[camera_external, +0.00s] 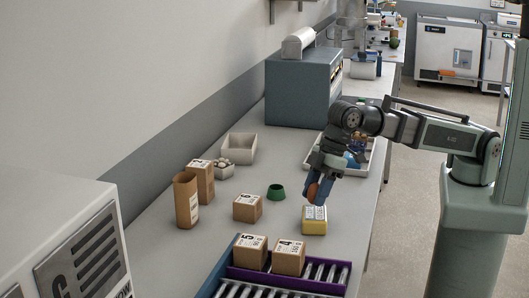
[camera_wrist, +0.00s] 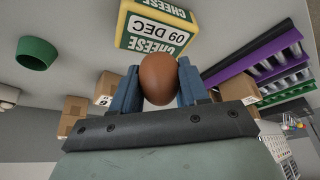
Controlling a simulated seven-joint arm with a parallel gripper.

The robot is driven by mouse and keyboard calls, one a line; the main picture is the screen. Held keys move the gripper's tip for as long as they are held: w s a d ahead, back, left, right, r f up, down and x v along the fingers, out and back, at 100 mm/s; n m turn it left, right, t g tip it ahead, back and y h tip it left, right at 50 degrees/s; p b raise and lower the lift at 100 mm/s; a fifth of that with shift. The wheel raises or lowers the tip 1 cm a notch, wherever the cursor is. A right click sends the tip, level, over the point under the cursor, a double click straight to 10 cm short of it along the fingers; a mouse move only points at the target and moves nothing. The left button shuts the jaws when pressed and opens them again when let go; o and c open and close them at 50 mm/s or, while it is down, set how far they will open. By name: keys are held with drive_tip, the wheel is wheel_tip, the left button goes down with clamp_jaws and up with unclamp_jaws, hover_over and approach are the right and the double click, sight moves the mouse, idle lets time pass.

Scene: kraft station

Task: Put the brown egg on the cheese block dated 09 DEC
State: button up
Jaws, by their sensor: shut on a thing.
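The brown egg (camera_wrist: 159,78) is held between the two blue fingers of my gripper (camera_wrist: 158,88), which is shut on it. In the external view the egg (camera_external: 312,191) shows at the fingertips of my gripper (camera_external: 315,190). The yellow cheese block (camera_wrist: 158,28) has a white label reading CHEESE 09 DEC in the wrist view. In the external view the cheese block (camera_external: 314,226) stands on the table just below my gripper. The egg appears above the block's top; I cannot tell whether they touch.
A green cup (camera_external: 276,192) and a small carton (camera_external: 247,208) stand left of the block. A purple roller rack (camera_external: 330,284) with two cartons (camera_external: 289,257) on it lies in front. A tray (camera_external: 352,160) sits behind my gripper. Bare table lies between the cup and the block.

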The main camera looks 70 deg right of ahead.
drive_tip(key=shift+f, duration=1.25)
drive_tip(key=shift+f, duration=0.2)
drive_tip(key=o, duration=0.8)
drive_tip(key=shift+r, duration=0.2)
drive_tip(key=v, duration=1.2)
drive_tip(key=shift+a, duration=0.15)
